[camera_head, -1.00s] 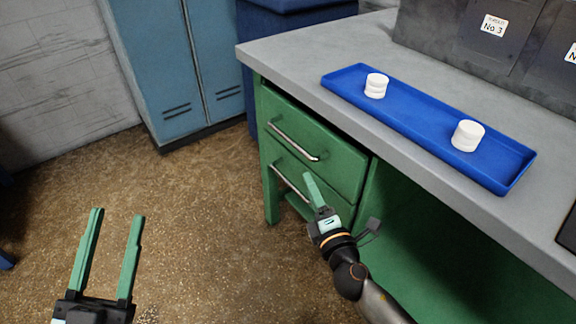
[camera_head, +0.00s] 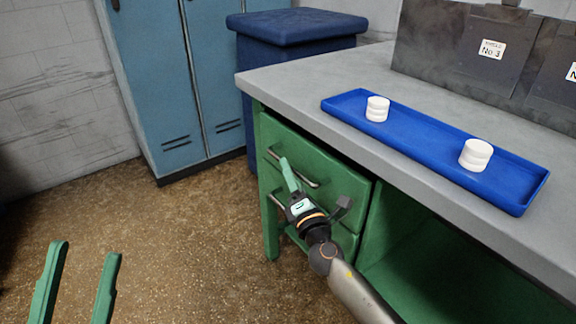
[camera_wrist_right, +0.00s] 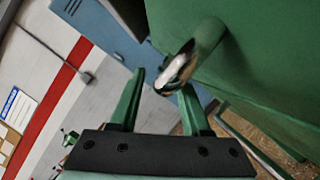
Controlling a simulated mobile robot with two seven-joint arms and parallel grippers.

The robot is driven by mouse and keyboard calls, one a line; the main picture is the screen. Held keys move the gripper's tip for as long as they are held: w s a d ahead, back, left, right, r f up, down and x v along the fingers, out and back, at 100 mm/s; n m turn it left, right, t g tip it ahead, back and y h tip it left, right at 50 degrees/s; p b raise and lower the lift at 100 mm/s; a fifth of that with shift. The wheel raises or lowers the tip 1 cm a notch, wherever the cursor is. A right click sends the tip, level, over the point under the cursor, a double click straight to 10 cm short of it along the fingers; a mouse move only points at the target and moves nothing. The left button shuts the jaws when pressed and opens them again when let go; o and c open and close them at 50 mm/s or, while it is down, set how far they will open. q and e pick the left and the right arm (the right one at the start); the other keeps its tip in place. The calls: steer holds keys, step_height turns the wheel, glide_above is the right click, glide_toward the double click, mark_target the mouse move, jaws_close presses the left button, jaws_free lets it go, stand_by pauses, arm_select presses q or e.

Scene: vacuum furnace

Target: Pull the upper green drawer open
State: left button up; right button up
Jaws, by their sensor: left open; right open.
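The upper green drawer (camera_head: 325,166) sits shut under the grey worktop. Its metal bar handle (camera_head: 311,182) is partly hidden by my right gripper (camera_head: 287,166), which is right at the handle in the head view. In the right wrist view, my right gripper (camera_wrist_right: 163,90) has its two green fingers apart, with a shiny handle part (camera_wrist_right: 176,72) near the fingertips, between them in the picture. I cannot tell whether they touch it. My left gripper (camera_head: 84,252) is open and empty above the floor at the lower left.
A lower green drawer (camera_head: 345,240) lies beneath, partly behind my right arm. On the worktop (camera_head: 300,75) a blue tray (camera_head: 420,135) holds two white stacked discs (camera_head: 377,109). Blue lockers (camera_head: 165,90) and a dark blue bin (camera_head: 295,27) stand behind. The floor at left is clear.

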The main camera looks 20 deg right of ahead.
steer(key=shift+x, duration=1.25)
steer(key=shift+c, duration=0.2)
jaws_close()
stand_by(0.4)
